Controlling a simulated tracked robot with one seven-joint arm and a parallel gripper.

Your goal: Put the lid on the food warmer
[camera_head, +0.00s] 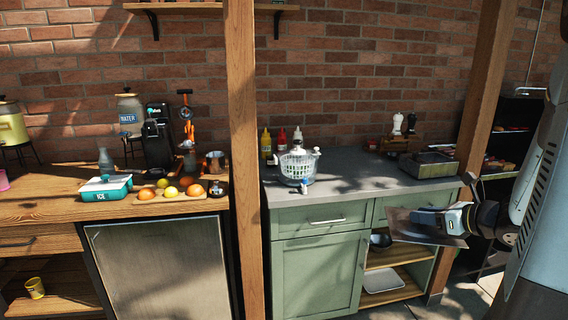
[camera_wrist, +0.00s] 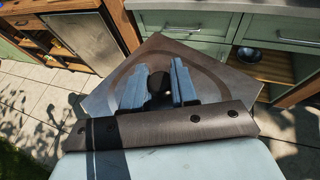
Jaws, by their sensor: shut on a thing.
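The lid is a flat metal plate (camera_head: 408,226) with a dark knob, held out in front of the green cabinet, below the counter top. My gripper (camera_head: 455,217) is shut on its knob. In the wrist view, the lid (camera_wrist: 212,64) spreads beyond my fingers (camera_wrist: 160,88), and the dark knob is between them. The food warmer seems to be the rectangular metal pan (camera_head: 428,165) at the right end of the grey counter. It looks open at the top; its inside is hard to make out. The lid is apart from it, lower and nearer.
On the grey counter (camera_head: 350,180) stand a salad spinner (camera_head: 298,167), several sauce bottles, and black and white mills (camera_head: 397,126) behind the pan. A wooden post (camera_head: 485,90) rises right of the pan. The counter's middle is clear. A bowl (camera_head: 380,241) sits on the shelf below.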

